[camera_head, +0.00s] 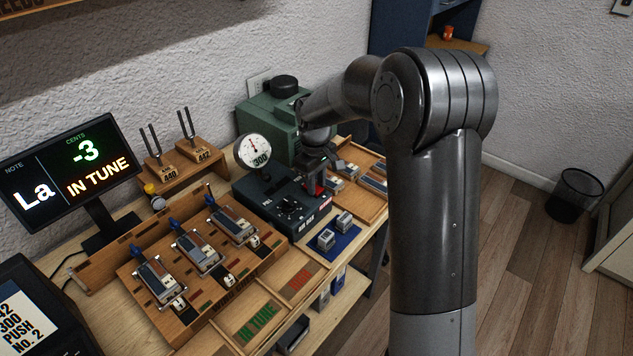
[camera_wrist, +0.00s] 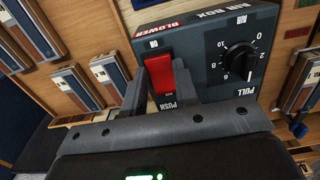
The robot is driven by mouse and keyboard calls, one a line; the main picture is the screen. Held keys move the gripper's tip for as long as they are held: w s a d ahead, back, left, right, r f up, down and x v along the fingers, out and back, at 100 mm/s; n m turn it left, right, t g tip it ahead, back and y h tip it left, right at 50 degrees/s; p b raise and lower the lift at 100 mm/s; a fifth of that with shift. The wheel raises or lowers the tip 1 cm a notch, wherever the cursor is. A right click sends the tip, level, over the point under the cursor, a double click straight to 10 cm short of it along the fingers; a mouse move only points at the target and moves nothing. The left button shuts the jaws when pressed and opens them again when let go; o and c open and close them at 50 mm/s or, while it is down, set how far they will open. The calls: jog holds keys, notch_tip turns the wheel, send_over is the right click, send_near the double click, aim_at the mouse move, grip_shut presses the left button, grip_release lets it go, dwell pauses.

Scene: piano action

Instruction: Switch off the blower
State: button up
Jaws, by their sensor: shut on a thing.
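The dark air box (camera_head: 272,203) stands on the bench below the green blower housing (camera_head: 262,118). In the wrist view, the air box (camera_wrist: 205,35) shows its red blower switch (camera_wrist: 160,72), with ON and BLOWER lettering beside it. My gripper (camera_wrist: 161,80) has one finger at each side of this switch and is shut on it. In the head view, my gripper (camera_head: 314,170) reaches down onto the right part of the box, and a bit of the red switch (camera_head: 319,187) shows below it. The wrist and fingers hide much of that part.
A black knob (camera_wrist: 240,60) sits beside the switch. A round gauge (camera_head: 252,152) stands behind the box. A wooden reed rack (camera_head: 180,262) lies to the left, and a blue mat (camera_head: 343,243) with small reed blocks in front. The monitor (camera_head: 68,170) reads La, -3, IN TUNE.

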jog(key=shift+o, duration=0.2)
jog(key=shift+w+a+g+h, duration=0.2)
jog(key=shift+a+g+h, duration=0.05)
jog(key=shift+g+h, duration=0.75)
jog(key=shift+c, duration=0.2)
jog(key=o, duration=1)
jog(key=shift+r, duration=0.1)
jog(key=v, duration=1)
jog(key=shift+r, duration=0.4)
